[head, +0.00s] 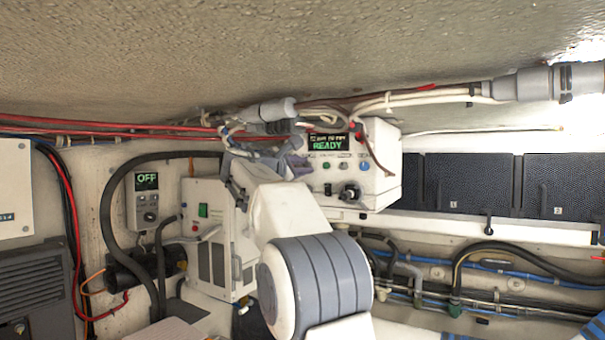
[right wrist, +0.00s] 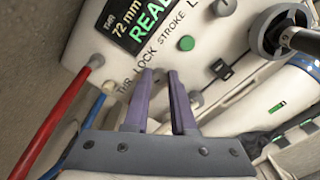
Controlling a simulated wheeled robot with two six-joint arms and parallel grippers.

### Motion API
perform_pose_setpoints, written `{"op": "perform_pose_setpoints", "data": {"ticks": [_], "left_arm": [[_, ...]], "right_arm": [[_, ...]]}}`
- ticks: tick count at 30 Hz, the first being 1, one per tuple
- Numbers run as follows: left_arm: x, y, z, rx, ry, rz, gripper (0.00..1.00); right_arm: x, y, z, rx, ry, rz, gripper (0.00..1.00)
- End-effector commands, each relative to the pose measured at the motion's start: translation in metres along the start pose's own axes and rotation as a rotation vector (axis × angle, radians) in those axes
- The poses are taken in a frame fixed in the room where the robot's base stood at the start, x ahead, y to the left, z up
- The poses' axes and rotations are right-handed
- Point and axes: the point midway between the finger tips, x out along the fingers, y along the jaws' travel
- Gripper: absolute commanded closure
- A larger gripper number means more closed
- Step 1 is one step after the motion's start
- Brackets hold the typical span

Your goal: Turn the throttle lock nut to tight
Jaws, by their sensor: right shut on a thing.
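The white control box (head: 378,175) hangs below the overhead pipes; its display (head: 328,143) reads READY. In the right wrist view the display (right wrist: 137,22) shows THR, 72 mm and READY, with THR LOCK and STROKE labels below it. My right gripper (head: 296,160) reaches to the left part of the box face. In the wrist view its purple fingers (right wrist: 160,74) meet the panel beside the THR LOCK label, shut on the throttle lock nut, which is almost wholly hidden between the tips. Its turn position cannot be seen. My left gripper is not in view.
A green button (right wrist: 186,43) and a black lever knob (head: 350,192) sit right of the gripper on the box. Red and blue cables run close on its left. A white cabinet (head: 205,225) and a controller reading OFF (head: 146,200) stand further left.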

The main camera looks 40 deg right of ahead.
Motion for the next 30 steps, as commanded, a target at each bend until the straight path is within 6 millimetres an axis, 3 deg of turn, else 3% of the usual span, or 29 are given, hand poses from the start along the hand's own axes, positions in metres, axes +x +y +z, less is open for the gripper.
{"op": "perform_pose_setpoints", "data": {"ticks": [9, 30], "left_arm": [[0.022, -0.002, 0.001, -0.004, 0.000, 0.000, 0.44], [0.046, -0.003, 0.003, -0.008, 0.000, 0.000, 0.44]], "right_arm": [[0.000, -0.003, -0.001, 0.305, -0.001, -0.001, 1.00], [0.001, -0.003, -0.001, 0.968, -0.002, -0.003, 1.00]]}}
